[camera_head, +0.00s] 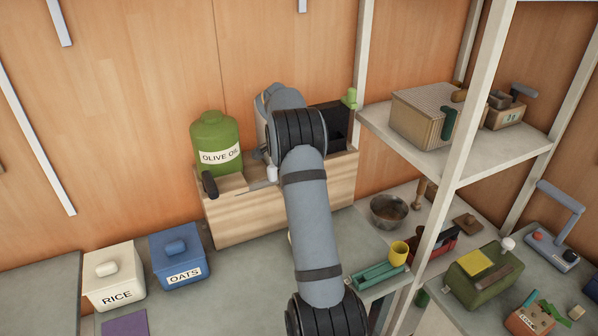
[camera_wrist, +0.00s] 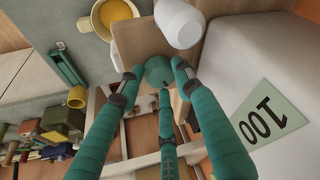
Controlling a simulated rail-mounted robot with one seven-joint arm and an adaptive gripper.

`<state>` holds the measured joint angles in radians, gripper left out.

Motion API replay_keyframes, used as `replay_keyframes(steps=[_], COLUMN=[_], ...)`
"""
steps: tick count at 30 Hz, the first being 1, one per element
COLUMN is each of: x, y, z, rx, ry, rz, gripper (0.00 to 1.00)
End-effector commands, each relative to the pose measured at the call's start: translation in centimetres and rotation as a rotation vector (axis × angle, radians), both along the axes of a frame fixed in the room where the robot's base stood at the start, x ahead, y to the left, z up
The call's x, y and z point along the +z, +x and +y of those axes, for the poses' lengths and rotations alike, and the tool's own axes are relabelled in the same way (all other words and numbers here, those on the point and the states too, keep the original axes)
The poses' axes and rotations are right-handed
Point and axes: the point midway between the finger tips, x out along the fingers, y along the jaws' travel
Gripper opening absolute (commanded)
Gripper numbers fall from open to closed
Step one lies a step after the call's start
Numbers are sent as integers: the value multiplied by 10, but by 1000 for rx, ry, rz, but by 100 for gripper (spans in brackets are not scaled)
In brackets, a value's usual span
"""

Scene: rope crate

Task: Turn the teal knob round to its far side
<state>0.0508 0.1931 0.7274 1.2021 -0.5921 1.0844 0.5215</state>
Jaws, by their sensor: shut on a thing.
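The teal knob (camera_wrist: 157,70) shows in the wrist view as a rounded teal piece beside a wooden panel (camera_wrist: 137,40). My gripper (camera_wrist: 160,82) has long teal fingers with dark joints, and they are closed around the knob from several sides. Fingertips touch it left and right, and another finger lies below it in the picture. Part of the knob is covered by the fingers, and I cannot tell which way it is turned. In the head view my arm hides the knob and the gripper.
In the head view the olive oil jug (camera_head: 215,140) stands left of my arm, and a shelf (camera_head: 500,150) is right.

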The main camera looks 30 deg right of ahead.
Motion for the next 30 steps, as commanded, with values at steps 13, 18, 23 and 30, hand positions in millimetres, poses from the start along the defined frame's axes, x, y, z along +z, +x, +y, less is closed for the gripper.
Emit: replay_keyframes(steps=[13, 18, 23, 30], x=[12, 12, 10, 8], y=[8, 8, 8, 8], z=[0, -2, -2, -4], rx=[-397, -520, -603, -672], ry=[-9, -9, -10, -10], rz=[-17, -16, -16, -17], gripper=[8, 8, 8, 8])
